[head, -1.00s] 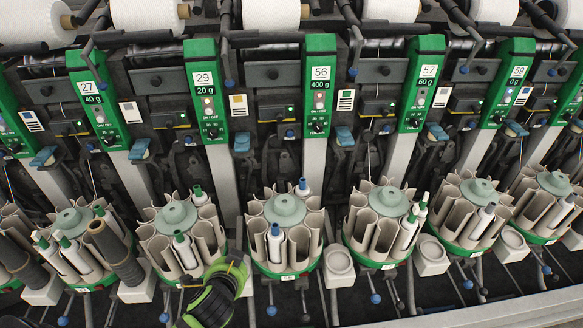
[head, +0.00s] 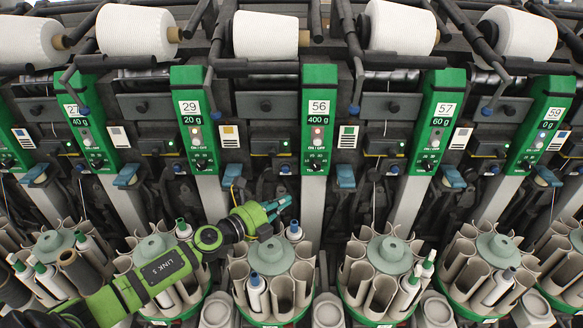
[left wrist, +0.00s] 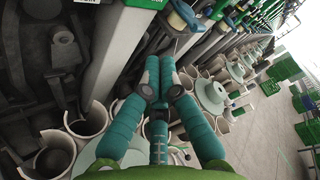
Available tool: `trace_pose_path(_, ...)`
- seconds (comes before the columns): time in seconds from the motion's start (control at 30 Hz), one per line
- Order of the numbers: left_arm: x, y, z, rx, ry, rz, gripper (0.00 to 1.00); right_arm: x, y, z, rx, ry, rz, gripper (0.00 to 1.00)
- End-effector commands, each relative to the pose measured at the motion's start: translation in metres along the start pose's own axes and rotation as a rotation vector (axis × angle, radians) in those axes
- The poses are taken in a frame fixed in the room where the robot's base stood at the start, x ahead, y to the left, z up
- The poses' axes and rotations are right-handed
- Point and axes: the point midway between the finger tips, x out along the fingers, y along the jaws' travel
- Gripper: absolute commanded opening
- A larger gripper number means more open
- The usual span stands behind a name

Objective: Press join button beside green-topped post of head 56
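The post of head 56 stands mid-picture in the head view, its green top (head: 318,120) showing "56" and "400 g". Its front carries small lights and a dark knob. Dark control boxes with small lit indicators flank it, one at left (head: 265,147); I cannot tell which part is the join button. My left gripper (head: 284,205) is below and left of the green top, pointing right above the bobbin carousel, apart from the panel. Its teal fingers also show in the left wrist view (left wrist: 160,68), tips together and nothing between them. My right gripper is not in view.
Bobbin carousels stand in a row below, one under head 56 (head: 274,258). Neighbouring posts 29 (head: 193,120) and 57 (head: 437,120) flank it. A teal lever (head: 346,177) sticks out right of the post. White yarn cones (head: 266,34) hang above. The wrist view shows floor at right.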

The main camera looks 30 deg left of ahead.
Motion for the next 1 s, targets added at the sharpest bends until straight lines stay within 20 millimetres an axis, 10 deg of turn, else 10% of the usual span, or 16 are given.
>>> trace_pose_path(0.27, 0.002, 0.001, 0.002, -0.004, -0.003, -0.001, 0.00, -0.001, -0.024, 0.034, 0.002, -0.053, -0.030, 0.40)
trace_pose_path(1.0, 0.059, 0.024, 0.055, -0.006, -0.004, -0.001, 0.00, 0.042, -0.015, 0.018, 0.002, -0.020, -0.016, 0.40)
